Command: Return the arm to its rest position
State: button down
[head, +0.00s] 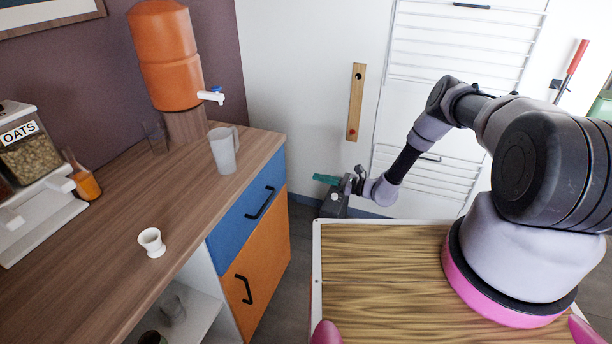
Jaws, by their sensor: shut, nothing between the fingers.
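My arm reaches from the pink-ringed base at the right and bends down toward the middle of the head view. My gripper (340,193) is at its far end, beyond the back edge of my wooden-topped base and to the right of the cabinet. It is shut with nothing held, and its fingers are small in this view. A teal piece and a dark block show right at the gripper, and I cannot tell how they relate to it.
On the wooden counter (115,200) stand an orange water dispenser (165,60), a translucent pitcher (223,152), a white cup (151,242), an oats dispenser (30,150) and an amber bottle (85,183). The cabinet's blue drawer (250,200) and orange door (255,265) are closed.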

jog(key=s+d+r+n+g+h, duration=0.2)
jog(key=r+n, duration=0.2)
jog(key=r, duration=0.9)
jog(key=s+d+r+n+g+h, duration=0.1)
jog(key=d+r+n+g+h, duration=0.3)
jog(key=r, duration=0.8)
jog(key=s+d+r+n+g, duration=0.15)
jog(key=r+n, duration=0.35)
jog(key=r, duration=0.8)
jog(key=s+d+r+n+t+h, duration=0.2)
jog(key=s+d+r+h, duration=0.1)
jog(key=s+r, duration=0.35)
jog(key=s+d+r+n+t+h, duration=0.1)
jog(key=s+d+r+h, duration=0.15)
jog(key=s+r, duration=0.4)
jog(key=s+d+r+t+h, duration=0.1)
jog(key=s+d+r+t, duration=0.2)
jog(key=s, duration=0.4)
jog(key=s+d+r+n+t+h, duration=0.1)
jog(key=s+d+r+t+h, duration=0.1)
jog(key=s+d+r, duration=0.3)
jog(key=shift+s+d+r+n+t, duration=0.3)
jog(key=shift+s+d+r+t, duration=0.25)
jog(key=shift+s, duration=0.55)
jog(key=shift+a+h, duration=0.15)
jog(key=shift+h, duration=0.1)
